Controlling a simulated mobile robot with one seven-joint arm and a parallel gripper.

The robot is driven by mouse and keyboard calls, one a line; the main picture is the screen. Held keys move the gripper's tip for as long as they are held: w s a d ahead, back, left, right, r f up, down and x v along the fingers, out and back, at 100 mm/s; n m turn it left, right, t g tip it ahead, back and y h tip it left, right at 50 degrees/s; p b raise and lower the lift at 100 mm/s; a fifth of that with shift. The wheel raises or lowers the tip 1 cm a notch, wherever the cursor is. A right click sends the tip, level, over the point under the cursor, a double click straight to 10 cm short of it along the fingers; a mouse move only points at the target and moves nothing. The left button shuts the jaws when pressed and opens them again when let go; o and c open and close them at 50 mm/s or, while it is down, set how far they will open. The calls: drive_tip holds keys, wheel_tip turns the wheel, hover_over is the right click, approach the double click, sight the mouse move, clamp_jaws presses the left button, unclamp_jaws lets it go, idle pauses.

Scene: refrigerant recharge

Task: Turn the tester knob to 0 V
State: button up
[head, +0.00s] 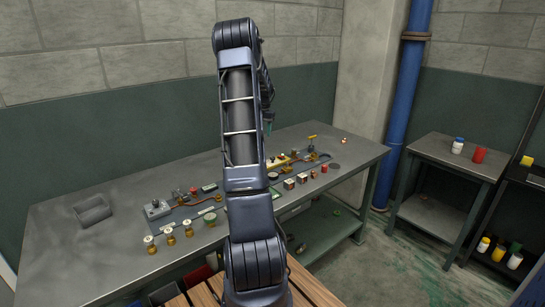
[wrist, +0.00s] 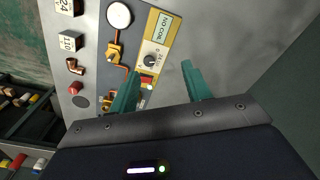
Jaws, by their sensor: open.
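The tester (wrist: 154,57) is a cream panel with a round grey knob (wrist: 149,60) and printed marks around it. A label reading "NO COIL" (wrist: 165,25) sits at its upper end, and a small red part (wrist: 147,79) lies below the knob. My gripper (wrist: 160,71) is open, its two teal fingers apart. In the wrist view the knob appears just beyond the fingertips, nearer the left finger, with nothing between the fingers gripped. The knob's setting is too small to read. In the head view my arm hides most of the gripper and the knob.
A white round gauge (wrist: 118,15), copper piping and brass valve (wrist: 114,52) stand beside the tester. Cubes marked 24 (wrist: 64,6) and 110 (wrist: 69,41) lie farther left. The grey workbench (head: 90,255) holds several fittings. A side table (head: 450,150) carries bottles.

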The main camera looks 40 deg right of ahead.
drive_tip(key=m, duration=0.1)
hover_over(273, 160)
drive_tip(key=w, duration=0.1)
wheel_tip(273, 160, down, 5)
drive_tip(key=shift+g, duration=0.3)
drive_tip(key=f, duration=1.1)
drive_tip(key=shift+w+d, duration=0.15)
drive_tip(key=shift+d, duration=0.2)
drive_tip(key=c, duration=1)
